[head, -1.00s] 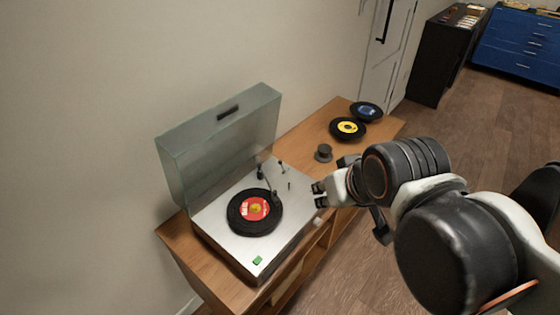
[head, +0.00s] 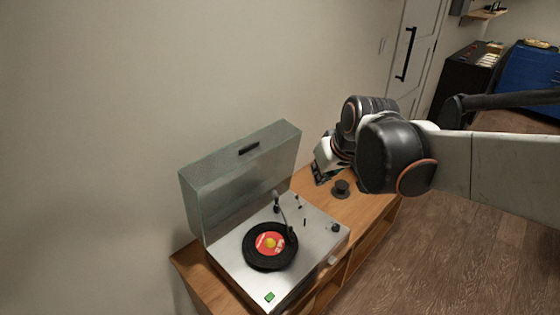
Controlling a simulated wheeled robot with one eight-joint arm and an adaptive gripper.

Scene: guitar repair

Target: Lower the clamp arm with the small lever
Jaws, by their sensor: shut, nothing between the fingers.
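A turntable (head: 232,250) stands on a wooden cabinet with its clear lid (head: 240,175) raised. A black record with a red label (head: 270,244) lies on the platter. The thin arm (head: 284,216) reaches from its pivot at the back to the record's right edge; I cannot tell whether its tip touches the record. A small upright lever (head: 297,199) stands to the right of the pivot, and a short dark stick (head: 305,222) is in front of it. My gripper (head: 319,179) is shut and empty, up and right of the lever, apart from the turntable.
A black spool-shaped piece (head: 341,188) stands on the cabinet (head: 372,207) right of the turntable. A dark knob (head: 336,228) and a green button (head: 269,297) are on the deck. The wall is close behind the lid. Open floor lies to the right.

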